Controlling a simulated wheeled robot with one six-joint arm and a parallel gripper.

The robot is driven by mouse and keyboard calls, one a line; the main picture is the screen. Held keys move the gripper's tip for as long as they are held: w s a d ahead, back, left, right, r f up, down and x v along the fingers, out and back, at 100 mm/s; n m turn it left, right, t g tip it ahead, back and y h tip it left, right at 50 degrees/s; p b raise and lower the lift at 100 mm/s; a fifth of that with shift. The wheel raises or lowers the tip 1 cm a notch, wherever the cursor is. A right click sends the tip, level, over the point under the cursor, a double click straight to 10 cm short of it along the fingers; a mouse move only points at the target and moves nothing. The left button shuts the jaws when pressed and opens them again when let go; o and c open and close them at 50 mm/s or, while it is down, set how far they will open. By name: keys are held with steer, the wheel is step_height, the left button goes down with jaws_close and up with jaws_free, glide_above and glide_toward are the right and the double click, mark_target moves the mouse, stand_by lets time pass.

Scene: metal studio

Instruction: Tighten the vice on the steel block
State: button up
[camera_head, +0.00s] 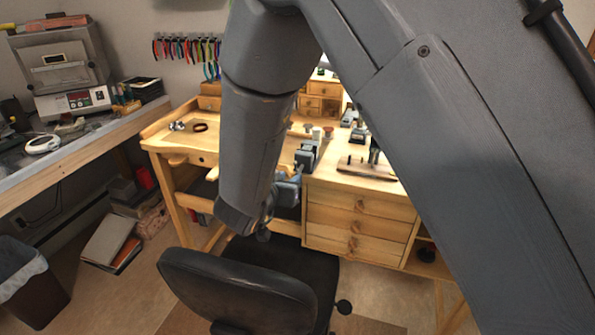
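A blue-grey vice (288,190) appears at the front edge of the wooden workbench, just right of the lower end of my arm. My arm covers its left part. A small dark knob shows below it, close to the arm's end; I cannot tell whether it belongs to the vice or to my gripper. I cannot make out a steel block or the vice's jaws. My gripper is mostly hidden behind the end of my arm, near the vice. Its fingers cannot be made out, nor whether it touches anything.
The wooden workbench (358,212) has drawers and small tools on top, including a dark device (307,152). A black chair (238,290) stands close in front. A side bench (75,160) runs along the left, with a bin (30,290) below. Floor between them is partly clear.

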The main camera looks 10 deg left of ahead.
mark_target(297, 172)
steer(key=x, duration=0.1)
steer(key=p+x, duration=0.1)
steer(key=x, duration=0.3)
steer(key=shift+w+d, duration=0.2)
steer(key=shift+d, duration=0.2)
steer(key=shift+w+f, duration=0.25)
steer(key=shift+w, duration=0.2)
jaws_close()
